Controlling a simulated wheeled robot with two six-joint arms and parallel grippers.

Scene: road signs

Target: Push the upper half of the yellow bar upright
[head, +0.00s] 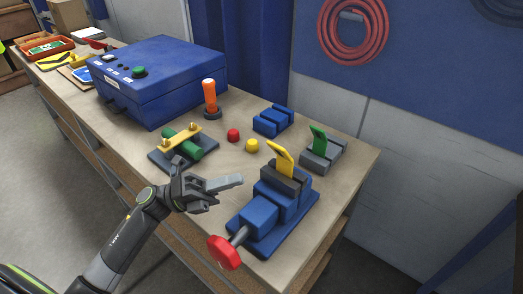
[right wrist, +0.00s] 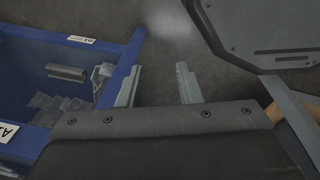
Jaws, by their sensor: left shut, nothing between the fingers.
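The yellow bar (head: 284,162) stands clamped in the jaws of a blue vise (head: 262,205) with a red handle in the head view. Its upper half is bent over, leaning up and to the left. My left gripper (head: 239,181) is shut and empty. Its fingertips point right toward the vise, short of the bar in the picture, with a gap between them. In the right wrist view my right gripper (right wrist: 160,87) has its two fingers apart, with nothing between them. It is not in the head view.
A blue control box (head: 165,75), an orange-handled joystick (head: 209,92) and a green cylinder fixture (head: 183,143) stand behind on the bench. Red (head: 233,135) and yellow (head: 252,146) knobs, a blue block (head: 273,120) and a green lever (head: 319,138) are close by. A blue bin (right wrist: 60,115) shows in the right wrist view.

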